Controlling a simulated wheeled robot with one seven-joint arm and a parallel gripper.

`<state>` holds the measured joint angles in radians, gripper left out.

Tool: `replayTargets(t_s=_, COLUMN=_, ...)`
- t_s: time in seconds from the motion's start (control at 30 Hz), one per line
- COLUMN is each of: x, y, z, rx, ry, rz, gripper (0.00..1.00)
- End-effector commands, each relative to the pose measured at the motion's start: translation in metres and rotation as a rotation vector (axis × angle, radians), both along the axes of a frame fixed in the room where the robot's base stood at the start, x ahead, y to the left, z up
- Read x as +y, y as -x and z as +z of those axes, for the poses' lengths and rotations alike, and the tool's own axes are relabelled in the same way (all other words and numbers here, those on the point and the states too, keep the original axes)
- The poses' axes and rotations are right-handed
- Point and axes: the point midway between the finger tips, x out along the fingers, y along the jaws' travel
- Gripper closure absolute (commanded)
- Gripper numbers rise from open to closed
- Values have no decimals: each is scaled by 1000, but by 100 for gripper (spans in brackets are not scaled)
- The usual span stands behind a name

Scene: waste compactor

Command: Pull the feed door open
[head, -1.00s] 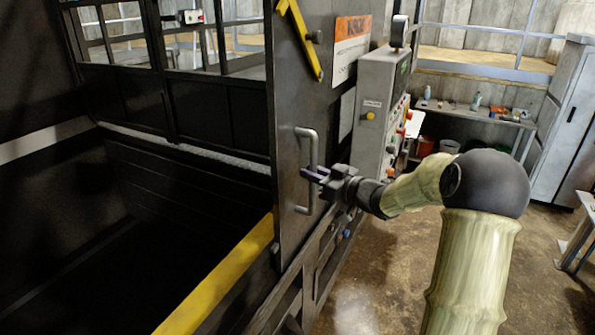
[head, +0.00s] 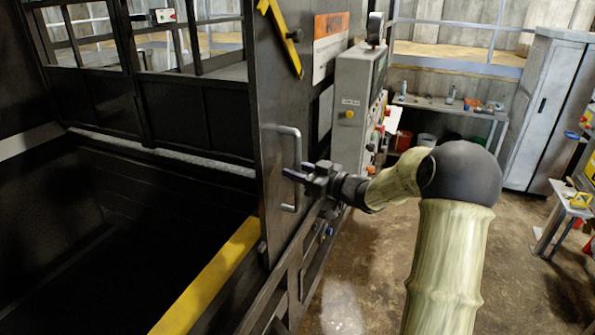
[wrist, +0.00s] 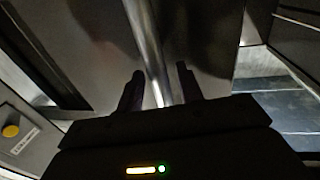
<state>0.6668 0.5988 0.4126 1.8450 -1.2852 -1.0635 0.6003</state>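The feed door (head: 272,103) is a tall dark grey panel, seen nearly edge-on at the centre of the head view. Its vertical, D-shaped metal handle (head: 297,150) is on the face towards my arm. My gripper (head: 295,175) is at the handle's middle height, pointing left at the door. In the wrist view the handle bar (wrist: 148,45) runs between the two fingers (wrist: 158,85). Narrow gaps show beside the bar, so the fingers look open around it. Whether either finger touches the bar is not clear.
A grey control box (head: 350,110) with buttons stands just behind the handle. A yellow rail (head: 205,280) edges the dark pit at left. A shelf (head: 450,106) and a grey cabinet (head: 548,110) stand at the back right. The brown floor (head: 400,260) around my arm is mostly clear.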

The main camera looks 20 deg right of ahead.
Motion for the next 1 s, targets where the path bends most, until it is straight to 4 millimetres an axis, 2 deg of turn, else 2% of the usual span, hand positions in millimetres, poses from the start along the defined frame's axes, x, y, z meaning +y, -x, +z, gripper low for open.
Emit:
replayTargets(t_s=0.27, x=-12, y=14, z=-3, rx=-1, ry=3, rz=-1, gripper=63)
replayTargets(t_s=1.0, x=-106, y=119, z=-3, rx=0, ry=1, rz=-2, gripper=63)
